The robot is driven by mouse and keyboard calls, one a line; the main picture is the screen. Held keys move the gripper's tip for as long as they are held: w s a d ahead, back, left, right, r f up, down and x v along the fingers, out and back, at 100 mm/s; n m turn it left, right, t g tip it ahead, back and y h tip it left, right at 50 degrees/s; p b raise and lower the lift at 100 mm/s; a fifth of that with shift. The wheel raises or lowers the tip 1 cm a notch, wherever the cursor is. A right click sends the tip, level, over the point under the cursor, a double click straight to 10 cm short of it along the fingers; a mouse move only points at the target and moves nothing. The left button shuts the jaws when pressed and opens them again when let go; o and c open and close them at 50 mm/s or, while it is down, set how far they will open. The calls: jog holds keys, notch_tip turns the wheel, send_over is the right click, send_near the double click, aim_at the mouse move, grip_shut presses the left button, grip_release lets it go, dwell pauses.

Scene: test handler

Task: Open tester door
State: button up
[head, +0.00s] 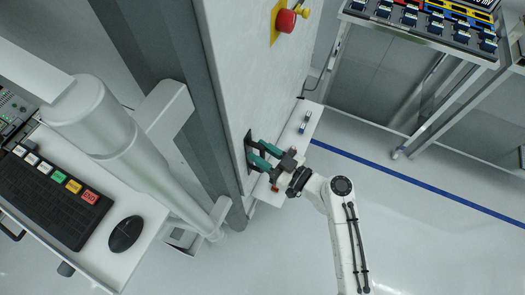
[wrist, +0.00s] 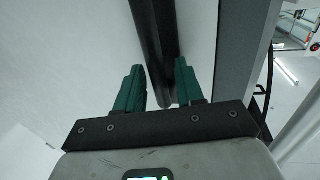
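The tester door (head: 235,80) is the tall white panel in the head view, and it looks shut. Its black handle (head: 248,146) is on the lower part of the panel, partly hidden by my fingers. My gripper (head: 256,151), with green fingers, is at this handle. In the wrist view, the dark handle bar (wrist: 153,40) runs between the two fingers of my gripper (wrist: 158,82). The fingers are apart, with a gap between the left finger and the bar. The right finger is close to the bar; I cannot tell whether it touches.
A red emergency button (head: 286,20) is high on the panel. A white ledge (head: 300,140) is beside my gripper. A keyboard (head: 50,195) and mouse (head: 125,233) lie on a shelf at left. A rack (head: 420,35) stands at upper right. Floor at lower right is clear.

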jog(key=shift+c, duration=0.3)
grip_shut()
